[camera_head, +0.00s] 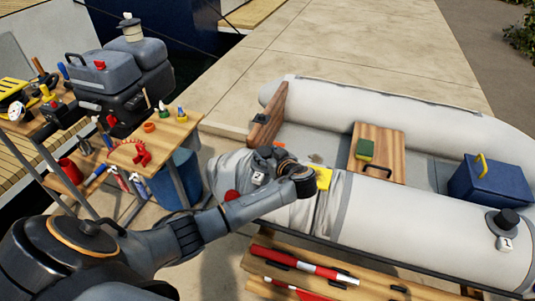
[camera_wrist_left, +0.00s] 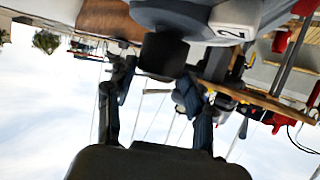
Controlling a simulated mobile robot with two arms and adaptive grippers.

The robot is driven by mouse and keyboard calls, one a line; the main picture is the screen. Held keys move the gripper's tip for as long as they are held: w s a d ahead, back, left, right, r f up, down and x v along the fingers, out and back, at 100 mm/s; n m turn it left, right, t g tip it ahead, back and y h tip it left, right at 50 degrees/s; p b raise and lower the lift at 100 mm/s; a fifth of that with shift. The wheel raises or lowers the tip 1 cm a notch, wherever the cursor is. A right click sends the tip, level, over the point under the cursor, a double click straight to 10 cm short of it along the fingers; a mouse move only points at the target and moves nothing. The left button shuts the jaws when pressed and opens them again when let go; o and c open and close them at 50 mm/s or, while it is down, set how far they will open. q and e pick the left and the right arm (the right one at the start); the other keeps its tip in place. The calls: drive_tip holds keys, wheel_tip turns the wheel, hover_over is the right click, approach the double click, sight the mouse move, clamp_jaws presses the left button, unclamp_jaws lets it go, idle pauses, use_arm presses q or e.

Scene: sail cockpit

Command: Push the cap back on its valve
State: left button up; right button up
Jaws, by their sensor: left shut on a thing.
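A grey inflatable dinghy (camera_head: 385,221) lies across the head view. A white tag marked 2 (camera_head: 258,178) sits on its near left tube. My left gripper (camera_head: 266,154) is over the tube beside this tag. In the left wrist view, a black cap (camera_wrist_left: 163,54) is between its fingers, and the gripper is shut on it. The cap shows against the grey tube (camera_wrist_left: 210,17); I cannot tell whether it touches the valve, which is hidden. Another black cap (camera_head: 507,218) stands on the right part of the tube above a tag marked 1 (camera_head: 505,243). My right gripper is not in view.
A wooden bench (camera_head: 320,262) with a red-and-white tool stands in front of the dinghy. A cart (camera_head: 183,128) with small tools is at left. The pavement behind is clear.

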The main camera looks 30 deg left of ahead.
use_arm(q)
drive_tip(key=shift+f+b, duration=0.45)
drive_tip(key=shift+f, duration=0.05)
drive_tip(key=o, duration=0.9)
drive_tip(key=shift+r, duration=0.1)
drive_tip(key=shift+s+d+r+p, duration=0.3)
drive_tip(key=shift+d+p, duration=0.25)
drive_tip(key=shift+p+v, duration=1)
drive_tip(key=shift+v, duration=1)
drive_tip(key=p, duration=0.2)
approach(267, 155)
drive_tip(key=shift+s+d+r, duration=0.15)
drive_tip(key=shift+s+d, duration=0.2)
drive_tip(key=shift+d, duration=0.2)
